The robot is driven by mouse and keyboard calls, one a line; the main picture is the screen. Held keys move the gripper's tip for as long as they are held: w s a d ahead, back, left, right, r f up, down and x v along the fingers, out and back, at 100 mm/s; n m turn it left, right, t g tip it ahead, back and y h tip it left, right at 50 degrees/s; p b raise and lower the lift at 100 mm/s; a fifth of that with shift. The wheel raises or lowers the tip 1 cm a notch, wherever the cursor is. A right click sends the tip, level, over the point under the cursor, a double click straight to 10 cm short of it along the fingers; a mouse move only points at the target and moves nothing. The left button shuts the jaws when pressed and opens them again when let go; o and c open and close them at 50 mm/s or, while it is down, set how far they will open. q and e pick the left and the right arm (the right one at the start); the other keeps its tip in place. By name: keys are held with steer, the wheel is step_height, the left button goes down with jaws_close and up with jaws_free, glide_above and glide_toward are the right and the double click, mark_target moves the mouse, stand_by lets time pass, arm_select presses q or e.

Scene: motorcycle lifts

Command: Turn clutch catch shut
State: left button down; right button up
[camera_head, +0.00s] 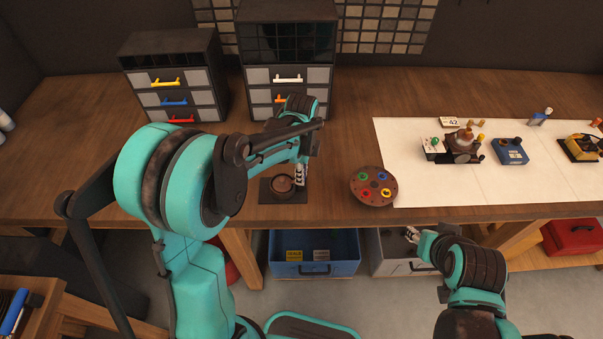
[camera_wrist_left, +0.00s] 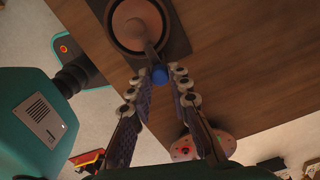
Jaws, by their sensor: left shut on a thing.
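The clutch catch is a round brown disc (camera_head: 281,184) on a dark square plate (camera_head: 268,197) near the bench's front edge. In the left wrist view the disc (camera_wrist_left: 134,22) lies at the top, and its lever points toward my gripper and ends in a blue knob (camera_wrist_left: 159,75). My left gripper (camera_head: 299,178) is at the right side of the disc. In the left wrist view my left gripper (camera_wrist_left: 160,77) has the blue knob between its fingertips, shut on it. The knob is hidden in the head view. My right gripper (camera_head: 411,235) is below the bench's front edge, away from the catch.
A round palette (camera_head: 373,186) with coloured spots lies right of the catch. A white mat (camera_head: 420,185) holds several small devices farther right. Drawer cabinets (camera_head: 183,98) stand behind. A blue drawer (camera_head: 314,269) and a grey drawer (camera_head: 390,268) are below the bench.

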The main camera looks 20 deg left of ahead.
stand_by(0.3)
arm_select(q)
steer(key=c, duration=1.4)
jaws_free()
steer(key=shift+r, duration=0.1)
step_height(320, 180, up, 12)
steer(key=shift+f, duration=0.1)
steer(key=s+a+f+n+t+b, duration=0.1)
steer(key=s+f+n+t+b, duration=0.1)
steer(key=s+n, duration=0.3)
steer(key=s+a+f+n+t+b, duration=0.1)
steer(key=s+f+n+t+b, duration=0.1)
steer(key=s+n, duration=0.4)
steer(key=s+a+f+n+t+b, duration=0.1)
steer(key=s+f+n+t+b, duration=0.2)
steer(key=s+f+n, duration=0.2)
steer(key=shift+s+f+n, duration=0.15)
steer(key=shift+f+n, duration=0.1)
steer(key=shift+n, duration=0.75)
